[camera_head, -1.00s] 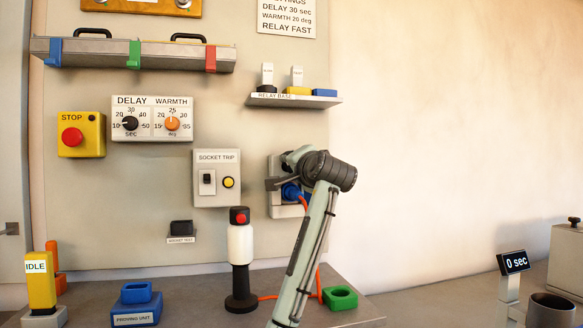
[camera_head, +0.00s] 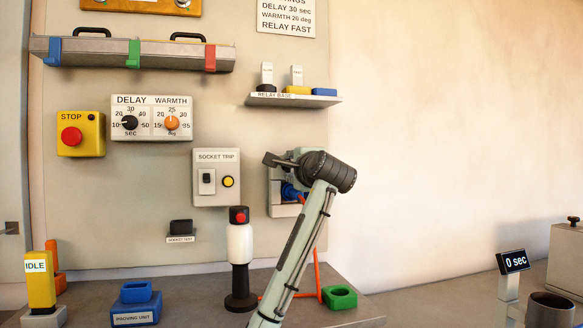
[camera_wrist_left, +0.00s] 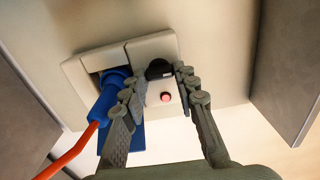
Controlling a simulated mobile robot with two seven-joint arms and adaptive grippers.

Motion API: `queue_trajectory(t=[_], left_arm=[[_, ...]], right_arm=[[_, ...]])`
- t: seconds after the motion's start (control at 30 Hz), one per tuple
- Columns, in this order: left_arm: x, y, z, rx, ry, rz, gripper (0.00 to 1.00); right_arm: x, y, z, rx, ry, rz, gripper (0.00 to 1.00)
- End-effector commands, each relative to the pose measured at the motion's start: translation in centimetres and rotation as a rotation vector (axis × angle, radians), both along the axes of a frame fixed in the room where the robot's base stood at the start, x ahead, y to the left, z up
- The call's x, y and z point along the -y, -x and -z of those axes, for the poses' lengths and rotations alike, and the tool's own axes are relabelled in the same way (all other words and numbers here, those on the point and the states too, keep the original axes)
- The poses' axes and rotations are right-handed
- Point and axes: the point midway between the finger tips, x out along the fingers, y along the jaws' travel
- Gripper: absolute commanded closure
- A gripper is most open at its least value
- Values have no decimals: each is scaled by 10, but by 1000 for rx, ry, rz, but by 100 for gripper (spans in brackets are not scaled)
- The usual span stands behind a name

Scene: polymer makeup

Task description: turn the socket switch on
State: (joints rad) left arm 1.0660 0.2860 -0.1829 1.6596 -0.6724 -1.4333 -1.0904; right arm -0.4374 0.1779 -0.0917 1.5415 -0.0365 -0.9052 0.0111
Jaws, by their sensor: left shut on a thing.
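The wall socket (camera_head: 274,202) sits at the right of the panel and is mostly hidden behind my arm. In the left wrist view its pale plate (camera_wrist_left: 150,47) carries a black switch (camera_wrist_left: 158,68) with a small pinkish-red button or light (camera_wrist_left: 165,97) below it. A blue plug (camera_wrist_left: 113,88) is in the socket's left part, with an orange cable (camera_wrist_left: 68,158). My left gripper (camera_wrist_left: 161,75) is shut on the black switch, one finger on each side of it. The left finger passes close over the blue plug. My right gripper is not in view.
A socket trip box (camera_head: 217,190) is left of the socket, and a relay shelf (camera_head: 293,100) is above. A white-and-black bottle-shaped device (camera_head: 240,245) and a green holder (camera_head: 340,298) stand on the bench below. The wall at the right is clear.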

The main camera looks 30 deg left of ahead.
Motion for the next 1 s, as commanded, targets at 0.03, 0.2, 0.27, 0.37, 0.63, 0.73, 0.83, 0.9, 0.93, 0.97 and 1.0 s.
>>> queue_trajectory(t=[0.03,0.2,0.27,0.37,0.63,0.73,0.83,0.9,0.93,0.97,1.0], left_arm=[[1,0,0,-4,-3,2,100],[1,0,0,-6,-5,2,100],[1,0,0,-5,-5,2,100],[1,0,0,-5,-5,2,100],[1,0,0,-5,-4,1,50],[0,0,0,-5,-4,1,50],[1,0,0,-4,-3,1,50],[3,2,0,-4,-3,1,50],[5,3,0,-4,-3,1,50],[8,5,0,-4,-3,1,50],[12,9,0,-3,-5,2,50]], right_arm=[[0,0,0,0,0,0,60],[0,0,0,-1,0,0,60],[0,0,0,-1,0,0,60],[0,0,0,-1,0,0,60],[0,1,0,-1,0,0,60],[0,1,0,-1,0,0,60],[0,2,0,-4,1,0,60],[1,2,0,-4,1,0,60],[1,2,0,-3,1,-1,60],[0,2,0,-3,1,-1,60],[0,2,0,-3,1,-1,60]])
